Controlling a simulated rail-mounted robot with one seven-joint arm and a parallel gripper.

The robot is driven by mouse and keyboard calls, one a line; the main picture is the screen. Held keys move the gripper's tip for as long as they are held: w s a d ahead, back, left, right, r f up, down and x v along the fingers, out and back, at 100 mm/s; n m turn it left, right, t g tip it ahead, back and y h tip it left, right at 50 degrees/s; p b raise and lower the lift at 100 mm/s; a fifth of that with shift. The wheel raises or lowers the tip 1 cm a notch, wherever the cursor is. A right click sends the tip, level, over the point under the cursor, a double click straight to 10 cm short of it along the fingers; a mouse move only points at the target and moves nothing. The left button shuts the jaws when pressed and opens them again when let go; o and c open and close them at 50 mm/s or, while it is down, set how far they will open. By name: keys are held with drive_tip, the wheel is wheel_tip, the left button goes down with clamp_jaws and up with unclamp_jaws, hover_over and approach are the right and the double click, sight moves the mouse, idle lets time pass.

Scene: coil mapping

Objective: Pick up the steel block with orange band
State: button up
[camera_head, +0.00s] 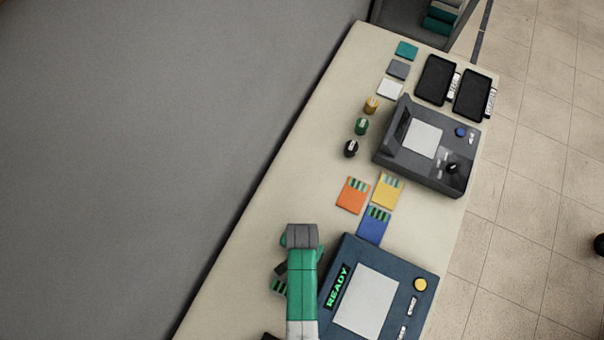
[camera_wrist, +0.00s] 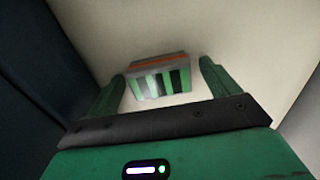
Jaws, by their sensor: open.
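The steel block with orange band (camera_wrist: 158,72) shows in the wrist view, on the pale table surface. An orange stripe runs across its upper part, and green and dark stripes mark its near face. My gripper (camera_wrist: 163,76) is open. Its two green fingers stand to the left and right of the block in the picture, with a visible gap on each side. In the head view my green arm end hides most of this spot. A small striped green piece (camera_head: 279,287) shows at its left; I cannot tell whether it is the block.
A blue console reading READY (camera_head: 365,295) stands just right of my arm. Orange (camera_head: 352,196), yellow (camera_head: 388,192) and blue (camera_head: 372,226) cards lie beyond it. A grey console (camera_head: 425,150), knobs (camera_head: 361,126) and black trays (camera_head: 435,80) are farther off. Table left of the knobs is clear.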

drive_tip(key=c, duration=1.5)
wheel_tip(320, 180, up, 10)
drive_tip(key=shift+r+p, duration=0.1)
drive_tip(key=shift+p, duration=0.7)
